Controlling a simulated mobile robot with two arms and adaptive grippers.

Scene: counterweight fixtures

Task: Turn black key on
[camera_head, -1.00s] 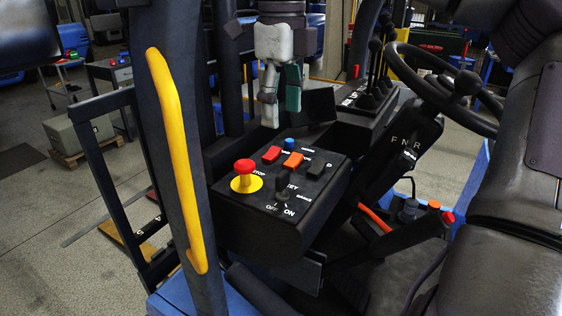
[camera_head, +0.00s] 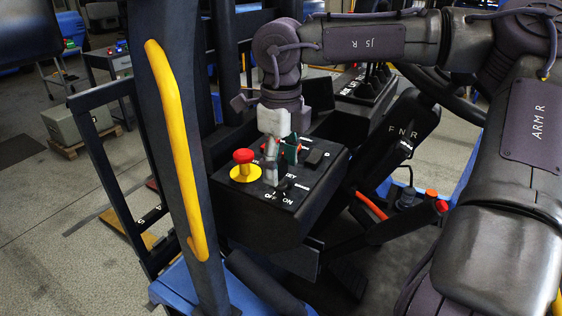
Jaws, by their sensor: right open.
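The black key (camera_head: 282,186) stands on the sloped black control panel (camera_head: 249,215), near the white KEY, OFF and ON lettering. Its upper part is partly hidden by my gripper, so I cannot tell exactly how it is turned. My right gripper (camera_head: 281,169) is open and hangs over the panel, pointing down. Its pale finger is just left of the key and its teal finger is above and to the right. I cannot tell whether either finger touches the key. My left gripper is not in view.
A red stop button (camera_head: 243,156) on a yellow base is close left of the gripper. A black rocker switch (camera_head: 314,158) is to the right. A yellow grab handle (camera_head: 178,150) on a post is at left; a lever block and steering wheel are behind my right arm.

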